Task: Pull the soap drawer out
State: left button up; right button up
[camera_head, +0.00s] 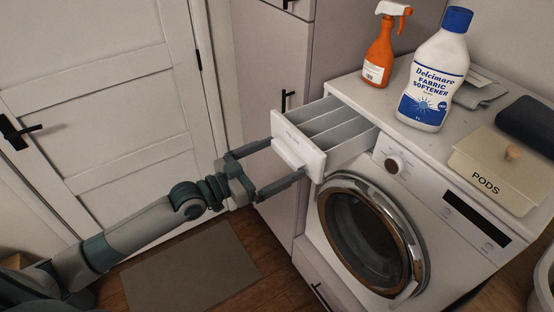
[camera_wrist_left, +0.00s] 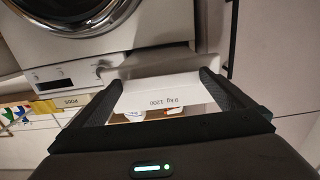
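The soap drawer (camera_head: 297,150) is pulled out of the upper left of the washing machine (camera_head: 440,215). It has a white front and open grey compartments. My left gripper (camera_head: 288,157) is at the drawer front, its two fingers spread wide and set against opposite sides of the front's handle part. In the left wrist view the white drawer front (camera_wrist_left: 160,97) spans between the two dark fingers (camera_wrist_left: 162,85). The exact finger contact is partly hidden. My right gripper is not in view.
An orange spray bottle (camera_head: 383,48), a fabric softener bottle (camera_head: 433,75), a pods box (camera_head: 500,165) and a dark folded cloth (camera_head: 528,122) stand on top of the machine. A tall cabinet (camera_head: 272,75) adjoins it at the left. The floor mat (camera_head: 190,270) is clear.

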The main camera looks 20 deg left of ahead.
pick_arm(q)
jog(key=shift+s+a, duration=0.1)
jog(key=shift+s+a+f+b, duration=0.15)
jog(key=shift+s+a+b, duration=0.15)
jog(key=shift+s, duration=0.05)
jog(key=b+v, duration=0.4)
jog(key=v, duration=1.2)
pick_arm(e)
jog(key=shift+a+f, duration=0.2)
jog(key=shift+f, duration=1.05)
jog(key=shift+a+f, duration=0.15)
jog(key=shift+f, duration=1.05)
pick_arm(q)
jog(key=shift+s+a, duration=0.1)
jog(key=shift+s, duration=0.05)
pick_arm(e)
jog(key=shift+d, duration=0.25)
